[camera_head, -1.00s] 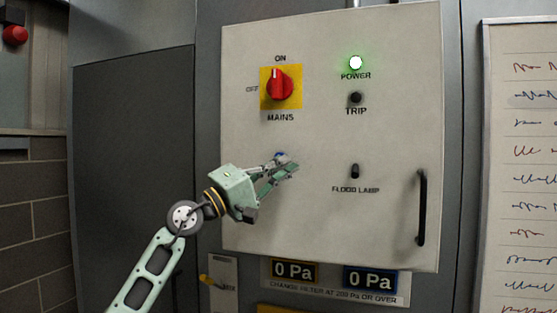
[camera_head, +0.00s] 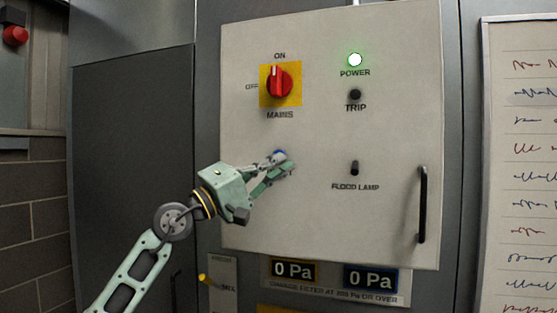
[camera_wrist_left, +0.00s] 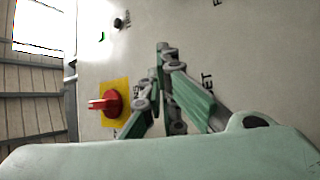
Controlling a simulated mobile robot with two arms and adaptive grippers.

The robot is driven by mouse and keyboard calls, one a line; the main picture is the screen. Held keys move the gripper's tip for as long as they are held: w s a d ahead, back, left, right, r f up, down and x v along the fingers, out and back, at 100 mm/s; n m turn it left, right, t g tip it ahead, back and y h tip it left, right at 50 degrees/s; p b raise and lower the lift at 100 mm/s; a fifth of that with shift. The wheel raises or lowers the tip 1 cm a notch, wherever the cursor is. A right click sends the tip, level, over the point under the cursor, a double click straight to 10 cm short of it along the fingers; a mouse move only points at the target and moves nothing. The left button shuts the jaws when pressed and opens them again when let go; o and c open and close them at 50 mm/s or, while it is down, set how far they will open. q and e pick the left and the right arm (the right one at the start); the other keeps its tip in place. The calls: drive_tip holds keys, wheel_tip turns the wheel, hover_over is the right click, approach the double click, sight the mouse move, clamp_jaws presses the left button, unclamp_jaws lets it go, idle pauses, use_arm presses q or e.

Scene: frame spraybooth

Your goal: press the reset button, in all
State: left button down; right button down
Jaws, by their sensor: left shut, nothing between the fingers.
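The blue reset button (camera_head: 280,154) is on the pale control panel (camera_head: 320,215), below the mains switch, and is partly hidden by my left gripper's fingers. My left gripper (camera_head: 286,165) is shut and empty, with its fingertips at the button. I cannot tell whether they touch it. In the left wrist view the shut fingers (camera_wrist_left: 163,52) point at the panel, and the end of a label reading "ET" shows beside them; the button is hidden there. My right gripper is not in view.
The red mains switch (camera_head: 279,83) stands at ON. The power lamp (camera_head: 355,60) glows green and the trip lamp (camera_head: 355,95) is dark. The flood lamp switch (camera_head: 355,168) and black door handle (camera_head: 422,205) are to the right. Two pressure displays (camera_head: 371,280) read 0 Pa below.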

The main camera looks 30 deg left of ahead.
use_arm(q)
drive_tip(key=s, duration=0.1)
drive_tip(key=s+b, duration=0.1)
drive_tip(key=s, duration=0.1)
drive_tip(key=shift+s+d, duration=0.2)
drive_tip(key=shift+d, duration=0.2)
idle(0.5)
